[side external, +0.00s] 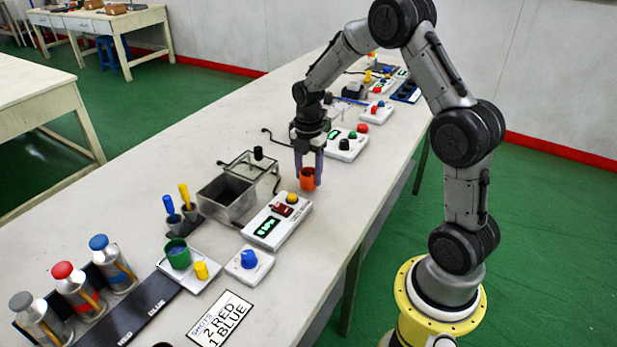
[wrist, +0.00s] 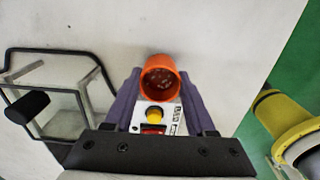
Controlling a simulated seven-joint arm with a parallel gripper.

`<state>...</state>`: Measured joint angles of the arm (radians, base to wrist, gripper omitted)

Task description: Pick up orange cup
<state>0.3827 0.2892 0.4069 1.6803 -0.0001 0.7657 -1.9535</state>
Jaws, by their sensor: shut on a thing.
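The orange cup (side external: 307,180) is upright between the fingers of my gripper (side external: 308,170), low over the white bench. In the wrist view, the orange cup (wrist: 160,79) shows its open top with small specks inside. The purple fingers of my gripper (wrist: 159,88) press on it from both sides. I cannot tell whether the cup's base touches the bench.
A white device with a green display (side external: 277,221) stands just in front of the cup. A grey metal bin (side external: 228,199) with a clear-lidded frame is to the left. A green cup (side external: 178,254) and several bottles are nearer the front. Bare bench lies to the cup's right.

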